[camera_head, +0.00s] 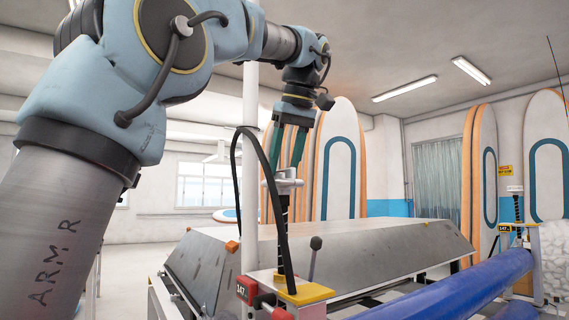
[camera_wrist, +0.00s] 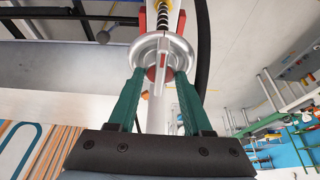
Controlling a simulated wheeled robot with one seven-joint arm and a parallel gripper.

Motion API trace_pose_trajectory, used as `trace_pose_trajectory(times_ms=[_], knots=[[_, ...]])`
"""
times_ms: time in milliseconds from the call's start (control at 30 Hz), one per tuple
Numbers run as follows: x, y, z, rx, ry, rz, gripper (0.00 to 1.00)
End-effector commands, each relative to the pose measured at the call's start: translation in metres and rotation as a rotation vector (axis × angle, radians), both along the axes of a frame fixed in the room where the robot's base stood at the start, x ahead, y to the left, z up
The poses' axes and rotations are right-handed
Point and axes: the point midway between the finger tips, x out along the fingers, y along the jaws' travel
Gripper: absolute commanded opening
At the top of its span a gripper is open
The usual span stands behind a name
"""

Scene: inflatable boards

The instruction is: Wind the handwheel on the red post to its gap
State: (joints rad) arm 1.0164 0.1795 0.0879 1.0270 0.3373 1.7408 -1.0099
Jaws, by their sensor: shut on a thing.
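My gripper (camera_head: 286,172) reaches down with its green fingers on a silver handwheel (camera_head: 289,184). The handwheel sits on top of a dark threaded rod above a yellow base plate (camera_head: 304,294). In the wrist view, the handwheel (camera_wrist: 136,50) is a shiny ring, and my two fingertips (camera_wrist: 162,72) hold it from opposite sides. A reddish patch shows at its near side between the fingers. Red parts (camera_wrist: 178,22) stand beside the rod behind it. In the head view, a red block with a number label (camera_head: 246,290) is at the base. I cannot make out the gap.
A black curved tube (camera_head: 258,150) and a pale upright pole (camera_head: 250,110) stand close to my gripper. A grey slanted-sided table (camera_head: 350,250) lies behind. A blue roller (camera_head: 470,290) and another wheel-topped screw (camera_head: 515,192) are at right. Boards (camera_head: 340,160) lean at the back.

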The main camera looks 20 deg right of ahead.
Motion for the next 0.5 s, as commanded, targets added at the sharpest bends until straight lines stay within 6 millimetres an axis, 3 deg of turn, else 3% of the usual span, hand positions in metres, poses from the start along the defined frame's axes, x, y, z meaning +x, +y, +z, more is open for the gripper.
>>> trace_pose_trajectory(times_ms=[500], knots=[[-0.0003, 0.0033, 0.0016, -0.003, -0.001, -0.359, 0.00]])
